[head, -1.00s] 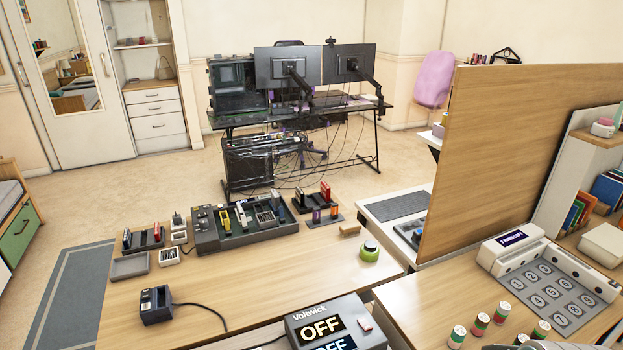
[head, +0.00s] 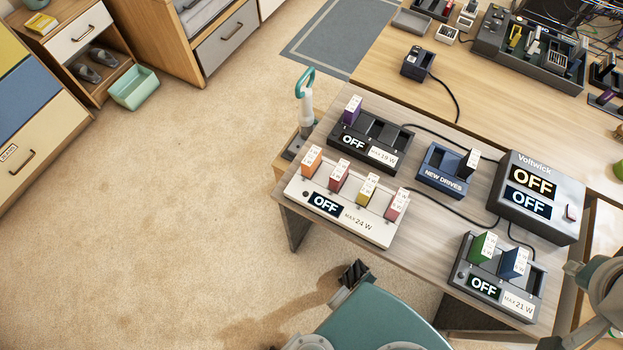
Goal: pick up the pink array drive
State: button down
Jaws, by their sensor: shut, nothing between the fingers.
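A white array (head: 375,232) on the near table holds several upright drives. They are an orange drive (head: 311,161), a reddish drive (head: 338,177), a yellow drive (head: 367,190) and a pinkish-red drive (head: 396,206). The reddish and pinkish-red ones look alike, so I cannot be sure which is the pink one. The array's display reads OFF and its label MAX 24 W. The dark fingers of my gripper (head: 354,273) show small at the bottom centre, in front of the table, apart from the array; they are shut and empty.
A black dock (head: 372,155) with a purple drive stands behind the array. The blue NEW DRIVES dock (head: 436,180), the Voltwick unit (head: 551,215) and a dark MAX 21 W dock (head: 525,302) stand to the right. Cables cross the table. The floor (head: 190,210) at left is clear.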

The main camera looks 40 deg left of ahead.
aim_at(395, 208)
jog(key=u, duration=0.55)
jog(key=i+l+u, duration=0.1)
jog(key=u, duration=1.4)
jog(key=i+l, duration=0.05)
jog(key=l, duration=0.05)
